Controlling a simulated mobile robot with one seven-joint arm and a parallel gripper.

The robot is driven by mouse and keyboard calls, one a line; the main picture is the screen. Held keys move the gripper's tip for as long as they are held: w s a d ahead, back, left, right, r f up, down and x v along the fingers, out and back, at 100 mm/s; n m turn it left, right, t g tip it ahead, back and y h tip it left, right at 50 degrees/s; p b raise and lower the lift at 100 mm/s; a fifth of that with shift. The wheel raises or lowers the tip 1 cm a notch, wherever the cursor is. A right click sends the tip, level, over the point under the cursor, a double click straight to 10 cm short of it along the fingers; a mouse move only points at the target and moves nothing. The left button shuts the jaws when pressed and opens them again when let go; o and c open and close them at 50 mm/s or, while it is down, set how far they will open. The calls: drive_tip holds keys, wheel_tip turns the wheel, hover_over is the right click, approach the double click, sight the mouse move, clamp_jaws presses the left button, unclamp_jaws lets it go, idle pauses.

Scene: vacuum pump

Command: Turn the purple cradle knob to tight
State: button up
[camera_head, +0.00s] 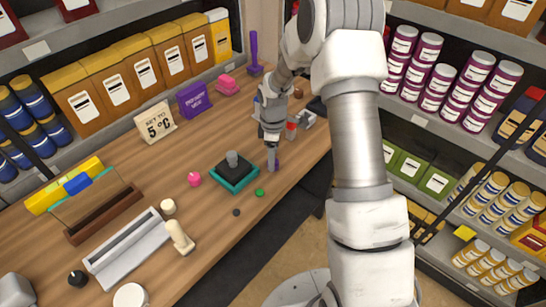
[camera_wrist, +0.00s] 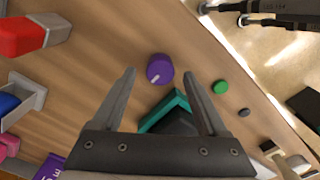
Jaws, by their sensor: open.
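The purple knob (camera_wrist: 160,69) is round, with a pale pointer line toward its lower left in the wrist view. It sits on the wooden counter near the teal-edged dark cradle (camera_wrist: 172,112). In the head view the knob (camera_head: 275,165) is partly hidden by my gripper. My gripper (camera_wrist: 161,79) is open and points down at the counter, with the knob showing between its fingertips. I see no contact with the knob. In the head view the cradle (camera_head: 234,184) holds a grey upright cylinder and lies just left of my gripper (camera_head: 271,166).
A green button (camera_head: 260,193) and a black button (camera_head: 236,212) lie near the counter's front edge. A pink knob (camera_head: 194,179) is left of the cradle.

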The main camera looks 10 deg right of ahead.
drive_tip(key=shift+f, duration=0.7)
clamp_jaws()
